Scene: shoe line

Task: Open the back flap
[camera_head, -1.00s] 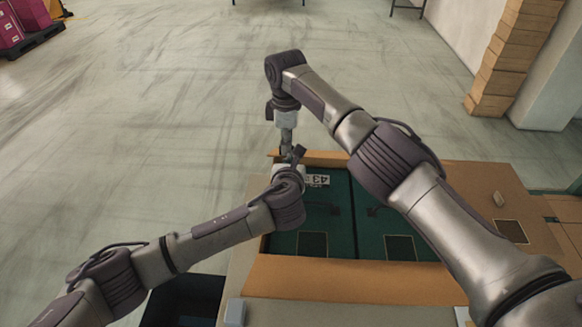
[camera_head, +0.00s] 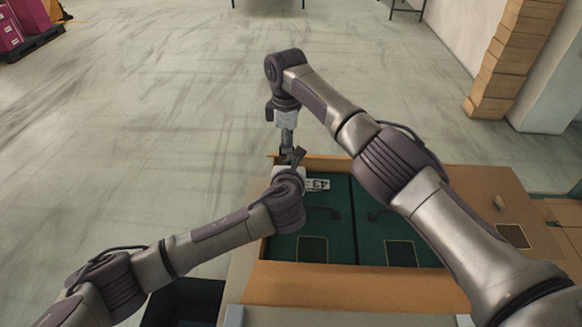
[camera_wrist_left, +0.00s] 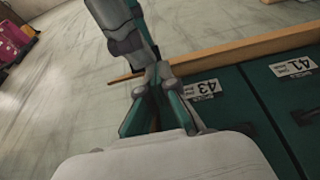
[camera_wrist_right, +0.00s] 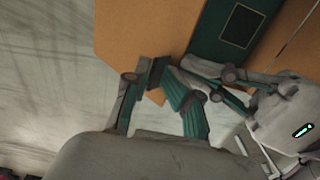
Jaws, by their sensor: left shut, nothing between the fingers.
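An open cardboard carton holds green shoe boxes (camera_head: 390,225). Its back edge, with a strip of cardboard (camera_head: 340,163), runs along the far side; I cannot tell how much of that is the back flap. My left gripper (camera_wrist_left: 160,75) is shut and empty over the far left corner, beside the box labelled 43 (camera_wrist_left: 205,90). My right gripper (camera_wrist_right: 147,76) comes down at the same corner, close to the left one. Its fingers look apart, with cardboard (camera_wrist_right: 150,35) behind them. In the head view the two wrists hide most of this corner.
The front flap (camera_head: 340,282) and right flap (camera_head: 480,190) lie folded outward. A dark bin (camera_head: 185,303) stands at the lower left. Stacked cartons (camera_head: 510,60) stand by the wall at the right. The floor beyond the carton is clear.

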